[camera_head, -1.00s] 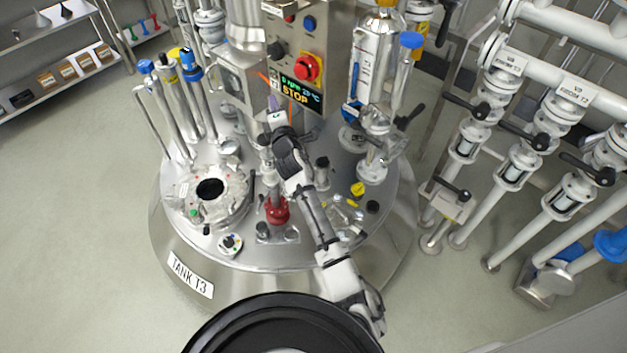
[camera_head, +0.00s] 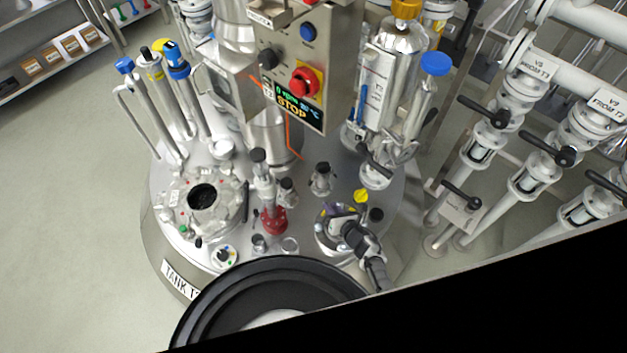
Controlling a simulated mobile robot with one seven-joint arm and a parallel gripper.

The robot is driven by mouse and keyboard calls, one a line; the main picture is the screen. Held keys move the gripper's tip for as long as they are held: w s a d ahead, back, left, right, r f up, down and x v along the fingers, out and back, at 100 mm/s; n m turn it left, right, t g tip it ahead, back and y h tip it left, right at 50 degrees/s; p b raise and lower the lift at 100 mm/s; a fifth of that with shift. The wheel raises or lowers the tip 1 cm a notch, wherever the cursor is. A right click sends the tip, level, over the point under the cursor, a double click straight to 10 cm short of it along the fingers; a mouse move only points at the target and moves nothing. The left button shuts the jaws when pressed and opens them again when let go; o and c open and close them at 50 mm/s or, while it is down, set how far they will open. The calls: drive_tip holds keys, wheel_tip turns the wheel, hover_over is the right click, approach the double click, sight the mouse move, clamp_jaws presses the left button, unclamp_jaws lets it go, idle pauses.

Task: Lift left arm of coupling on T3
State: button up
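The tank T3 (camera_head: 160,235) is a round steel vessel with a crowded lid, and its label is partly cut off by a dark round part of mine. A metal fitting (camera_head: 322,240), which seems to be the coupling, sits at the right front of the lid. My gripper (camera_head: 338,214) is over this fitting, reaching in from the lower right. It hides much of the fitting, so its left arm cannot be made out clearly. Whether the fingers touch it, and whether they are open or shut, is too small to tell.
Left of the gripper stand a red-based valve (camera_head: 274,220) and an open round port (camera_head: 202,197). A yellow knob (camera_head: 361,196) is close behind it. The control box (camera_head: 305,70) and a blue-capped cylinder (camera_head: 425,90) rise at the back. Pipes with black-handled valves (camera_head: 485,115) fill the right.

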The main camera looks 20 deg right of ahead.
drive_tip(key=shift+w+a+f, duration=0.1)
drive_tip(key=shift+w+a, duration=0.2)
drive_tip(key=shift+w, duration=0.3)
drive_tip(key=b+x, duration=0.9)
drive_tip(key=x, duration=0.1)
drive_tip(key=shift+f, duration=0.3)
drive_tip(key=shift+w+a+f+b, duration=0.1)
drive_tip(key=shift+w+a+b, duration=0.1)
drive_tip(key=shift+w+b, duration=0.65)
drive_tip(key=shift+w, duration=0.1)
clamp_jaws()
